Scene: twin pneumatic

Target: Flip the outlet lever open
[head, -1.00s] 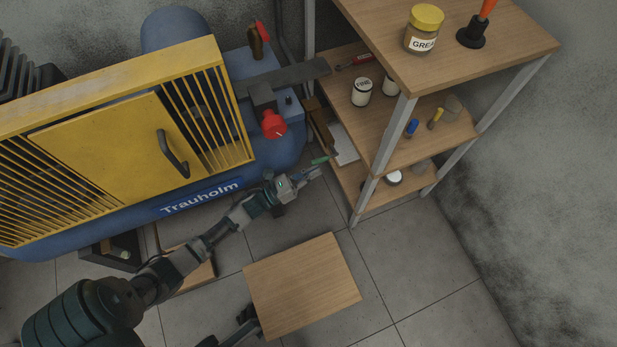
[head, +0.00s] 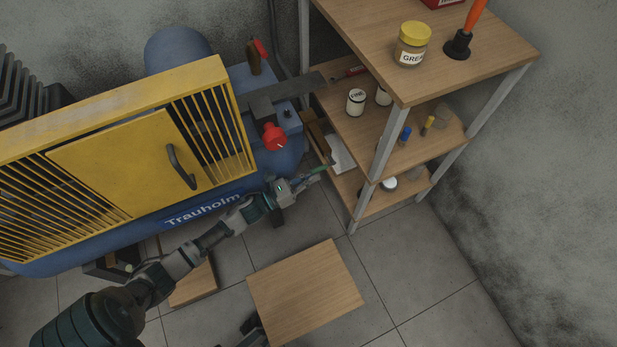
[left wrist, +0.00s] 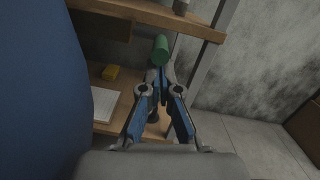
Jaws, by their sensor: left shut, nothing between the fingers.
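A red lever (head: 260,48) stands on a brass fitting at the back of the blue compressor (head: 285,165); I cannot tell if it is the outlet lever. A red round knob (head: 274,137) sits nearer, on the tank's right end. My left gripper (head: 308,178) is low beside the tank's right end, pointing at the shelf, below the red knob. It is shut and empty. A green cylinder (left wrist: 160,48) shows just beyond its fingertips (left wrist: 162,78) in the left wrist view; what it is fixed to is hidden.
A wooden shelf rack (head: 385,175) with jars (head: 356,102) and small items stands close to the right of the left gripper. A wooden board (head: 305,292) is at the bottom centre. Tiled floor (head: 425,275) is clear at the right.

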